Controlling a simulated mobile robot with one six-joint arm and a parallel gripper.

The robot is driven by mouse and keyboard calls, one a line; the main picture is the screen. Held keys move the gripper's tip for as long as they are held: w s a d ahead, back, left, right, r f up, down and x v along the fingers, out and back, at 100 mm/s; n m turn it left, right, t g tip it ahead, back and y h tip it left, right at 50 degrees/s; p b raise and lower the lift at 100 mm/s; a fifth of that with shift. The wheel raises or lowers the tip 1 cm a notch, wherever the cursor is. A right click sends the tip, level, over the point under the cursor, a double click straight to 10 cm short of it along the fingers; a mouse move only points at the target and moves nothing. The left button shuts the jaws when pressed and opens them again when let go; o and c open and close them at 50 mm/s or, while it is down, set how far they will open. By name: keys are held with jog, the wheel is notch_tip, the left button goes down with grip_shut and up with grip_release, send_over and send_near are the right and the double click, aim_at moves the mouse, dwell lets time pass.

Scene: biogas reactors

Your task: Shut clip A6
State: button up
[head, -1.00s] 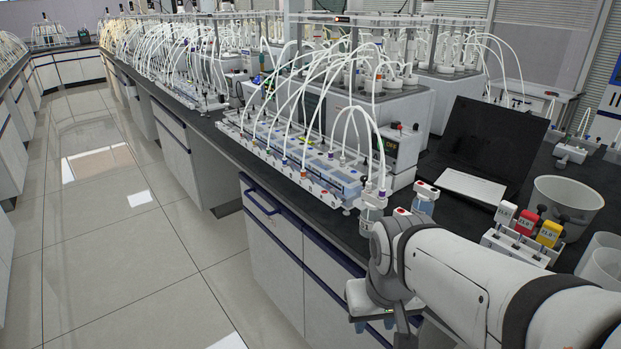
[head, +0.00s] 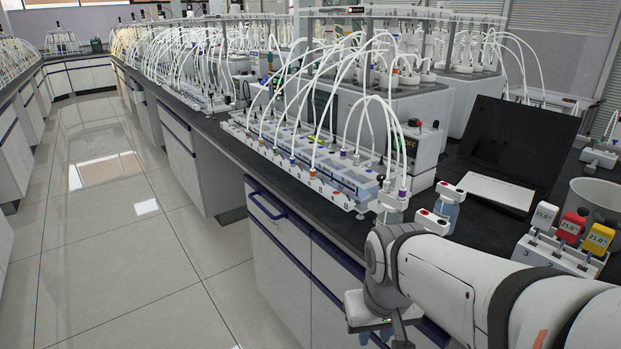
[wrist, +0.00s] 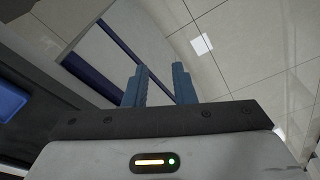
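Clip A6 cannot be singled out; the tubes and small fittings are too small to read. A rack of white tubes with coloured fittings (head: 300,165) runs along the bench's front edge in the head view. My gripper (wrist: 160,84) shows two blue fingers standing apart with nothing between them in the wrist view. It points towards the floor and cabinet fronts, away from the rack. In the head view my gripper hangs low in front of the bench edge, its fingers mostly hidden.
Small bottles with red-marked caps (head: 440,210) stand near my arm. The aisle floor (head: 110,250) at left is clear.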

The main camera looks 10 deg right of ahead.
jog(key=w+a+r, duration=0.1)
jog(key=w+r, duration=0.1)
jog(key=w, duration=0.2)
jog(key=w+r+n+t+h, duration=0.1)
jog(key=w+r, duration=0.2)
jog(key=w, duration=0.1)
jog(key=w+a+r+t+h, duration=0.1)
jog(key=w+r, duration=0.2)
jog(key=w, duration=0.1)
jog(key=shift+w+a+r+n+b, duration=0.15)
jog(key=shift+a+n+b, duration=0.15)
jog(key=shift+a+b, duration=0.05)
grip_shut()
jog(key=w+a+r+t+h, duration=0.2)
jog(key=w+a+r, duration=0.4)
jog(key=w+r, duration=0.3)
jog(key=shift+w+a+n+t, duration=0.3)
jog(key=shift+w+t, duration=0.1)
jog(key=shift+t, duration=0.2)
